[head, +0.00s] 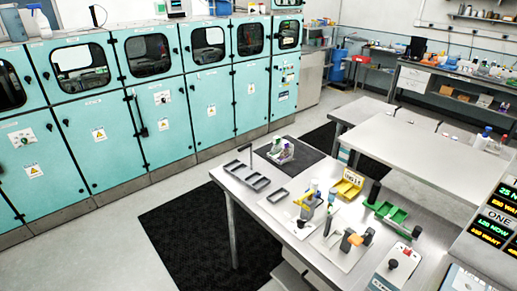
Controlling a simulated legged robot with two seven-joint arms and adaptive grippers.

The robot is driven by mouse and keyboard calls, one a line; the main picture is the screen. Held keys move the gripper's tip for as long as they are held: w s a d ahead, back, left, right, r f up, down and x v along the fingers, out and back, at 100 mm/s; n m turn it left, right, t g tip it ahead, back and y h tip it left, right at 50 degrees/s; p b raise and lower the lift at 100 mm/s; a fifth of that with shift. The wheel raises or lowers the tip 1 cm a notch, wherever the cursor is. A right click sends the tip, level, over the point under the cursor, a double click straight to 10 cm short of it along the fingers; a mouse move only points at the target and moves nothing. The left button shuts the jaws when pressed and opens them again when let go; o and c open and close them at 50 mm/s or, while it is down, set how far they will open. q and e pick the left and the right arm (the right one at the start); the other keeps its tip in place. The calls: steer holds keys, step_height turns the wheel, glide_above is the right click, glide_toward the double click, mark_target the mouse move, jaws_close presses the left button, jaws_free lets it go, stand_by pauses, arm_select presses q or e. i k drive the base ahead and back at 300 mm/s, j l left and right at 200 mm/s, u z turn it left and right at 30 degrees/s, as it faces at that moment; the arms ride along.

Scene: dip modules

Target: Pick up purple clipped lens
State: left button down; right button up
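A small purple item (287,148), which may be the purple clipped lens, sits in a small pale holder (280,156) at the far end of the metal worktable (237,188). The holder stands on a dark mat (311,156). The purple item is too small to make out its clip or exact shape. Greenish and whitish bits show beside it in the same holder. Neither of my grippers is in view.
A grey divided tray (246,177) is left of the mat. A yellow bin (347,187) and green tray (385,210) stand to the right. Teal cabinets (165,115) line the back; a black floor mat (195,235) lies left of the table.

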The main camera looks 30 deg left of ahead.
mark_target(284, 144)
steer(key=u, duration=0.85)
steer(key=i+j+z, duration=0.15)
steer(key=z, duration=0.3)
steer(key=i+j+z, duration=0.2)
steer(key=z, duration=0.25)
